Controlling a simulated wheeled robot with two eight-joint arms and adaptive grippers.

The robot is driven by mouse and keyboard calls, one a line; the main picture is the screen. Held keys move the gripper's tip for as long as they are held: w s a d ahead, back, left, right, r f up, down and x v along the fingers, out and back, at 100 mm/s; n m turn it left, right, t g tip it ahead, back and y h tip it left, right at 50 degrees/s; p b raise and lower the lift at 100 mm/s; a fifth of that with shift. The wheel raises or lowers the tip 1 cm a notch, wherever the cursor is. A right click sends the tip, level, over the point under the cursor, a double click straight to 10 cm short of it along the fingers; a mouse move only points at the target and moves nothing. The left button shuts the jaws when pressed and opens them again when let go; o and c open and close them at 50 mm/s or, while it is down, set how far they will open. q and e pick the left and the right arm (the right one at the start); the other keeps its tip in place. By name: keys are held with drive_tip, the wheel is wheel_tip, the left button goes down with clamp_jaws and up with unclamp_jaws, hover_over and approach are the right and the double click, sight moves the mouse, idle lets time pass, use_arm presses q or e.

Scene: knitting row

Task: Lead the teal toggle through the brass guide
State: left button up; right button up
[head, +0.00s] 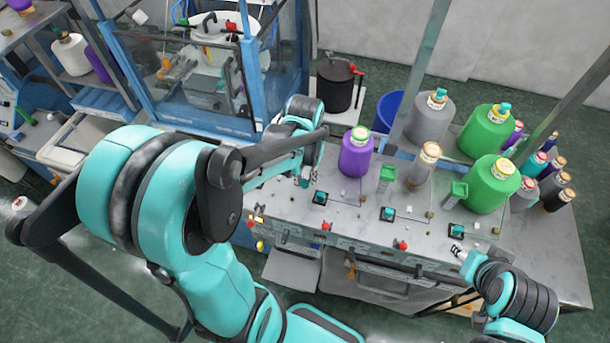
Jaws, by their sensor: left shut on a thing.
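My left gripper (304,181) is over the left part of the grey table, left of the purple cone. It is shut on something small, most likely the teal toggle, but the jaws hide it. Small teal pieces sit on black plates along the table: left (320,198), middle (388,214) and right (457,230). Tiny brass-coloured fittings stand behind them, one right of the purple cone (362,187) and one further right (430,214); which is the brass guide I cannot tell. My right gripper (459,252) is at the table's front right, near the right black plate; its jaws are too small to read.
A purple cone (356,155), grey cones (430,122) and green cones (489,185) stand on the table (345,225). Green blocks (387,176) stand between them. Red knobs (327,227) line the front edge. A blue-framed machine (185,80) stands behind left.

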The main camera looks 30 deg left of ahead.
sight(304, 186)
use_arm(q)
drive_tip(key=shift+f+b, duration=1.5)
drive_tip(key=shift+f, duration=0.6)
drive_tip(key=shift+a+f, duration=0.15)
drive_tip(key=shift+f, duration=0.1)
drive_tip(key=shift+s+a+b, duration=0.1)
drive_tip(key=shift+s+a, duration=0.1)
drive_tip(key=shift+a, duration=0.65)
drive_tip(key=shift+s+a+b, duration=0.1)
drive_tip(key=shift+s+a, duration=0.15)
drive_tip(key=shift+a, duration=0.65)
drive_tip(key=shift+s+a+b, duration=0.1)
drive_tip(key=shift+s+a, duration=0.1)
drive_tip(key=shift+a, duration=0.65)
